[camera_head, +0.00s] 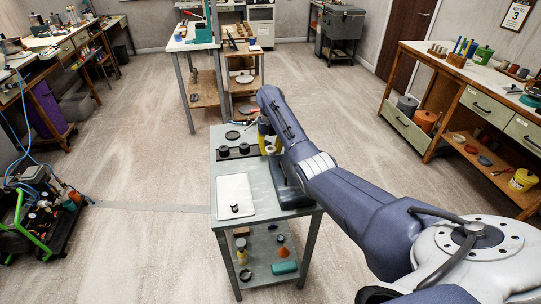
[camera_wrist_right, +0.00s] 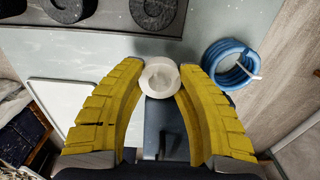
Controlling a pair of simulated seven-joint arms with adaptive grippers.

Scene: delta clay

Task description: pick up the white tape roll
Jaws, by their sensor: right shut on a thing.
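The white tape roll (camera_wrist_right: 160,78) sits between the two yellow fingertips of my right gripper (camera_wrist_right: 161,72) in the right wrist view. The fingers touch it from both sides, so the gripper is shut on it. In the head view my right gripper (camera_head: 268,142) is over the far right part of the small grey table, and the pale roll (camera_head: 270,150) shows only as a small spot by its fingers. I cannot tell whether the roll touches the tabletop. My left gripper is not in view.
A dark rack with round black pieces (camera_head: 236,151) stands left of the gripper on the grey table (camera_head: 222,215). A white board (camera_head: 235,190) lies nearer. A blue hose coil (camera_wrist_right: 231,65) lies right of the roll in the wrist view. Open floor surrounds the table.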

